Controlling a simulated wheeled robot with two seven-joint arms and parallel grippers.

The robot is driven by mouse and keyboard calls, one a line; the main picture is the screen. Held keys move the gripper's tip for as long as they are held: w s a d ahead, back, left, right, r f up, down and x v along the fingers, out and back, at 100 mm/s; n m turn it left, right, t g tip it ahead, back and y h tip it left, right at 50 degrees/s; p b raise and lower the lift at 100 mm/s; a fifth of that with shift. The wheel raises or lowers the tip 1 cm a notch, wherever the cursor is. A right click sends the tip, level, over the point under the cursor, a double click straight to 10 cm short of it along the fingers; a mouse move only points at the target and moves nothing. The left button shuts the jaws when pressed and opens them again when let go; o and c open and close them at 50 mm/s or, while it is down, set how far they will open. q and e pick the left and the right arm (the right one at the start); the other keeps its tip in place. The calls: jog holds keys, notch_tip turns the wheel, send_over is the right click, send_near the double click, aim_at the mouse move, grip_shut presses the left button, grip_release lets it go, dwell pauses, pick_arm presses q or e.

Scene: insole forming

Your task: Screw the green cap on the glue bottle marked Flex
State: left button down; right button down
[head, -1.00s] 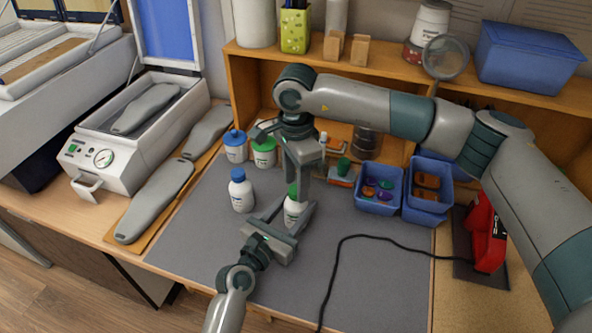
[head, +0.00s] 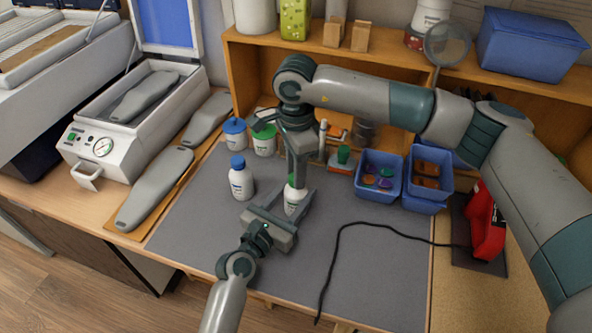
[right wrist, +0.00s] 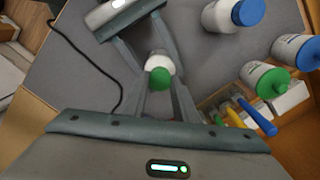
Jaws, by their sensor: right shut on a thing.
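A white bottle (head: 293,205) stands upright on the grey mat at the front middle. My left gripper (head: 290,203) has its fingers on either side of it. The green cap (right wrist: 161,78) sits over the bottle's top in the right wrist view; whether the threads are engaged is hidden. My right gripper (head: 294,180) comes down from above and is shut on the green cap. In the right wrist view its fingertips (right wrist: 162,84) flank the cap, and the white bottle (right wrist: 157,60) shows just beyond. The label is too small to read.
A blue-capped white bottle (head: 241,180) stands left of the held one. Blue-lidded (head: 235,132) and green-lidded (head: 264,139) tubs stand behind. Blue bins (head: 379,190) are at the right. A black cable (head: 335,262) crosses the mat (head: 390,270), otherwise clear in front.

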jog(key=m, duration=0.5)
jog(key=shift+m, duration=0.4)
jog(key=m, duration=0.4)
jog(key=c, duration=1.3)
grip_release()
jog(key=shift+c, duration=0.2)
notch_tip(320, 180, up, 12)
pick_arm(q)
jog(key=c, duration=0.9)
grip_release()
jog(key=shift+o, duration=0.3)
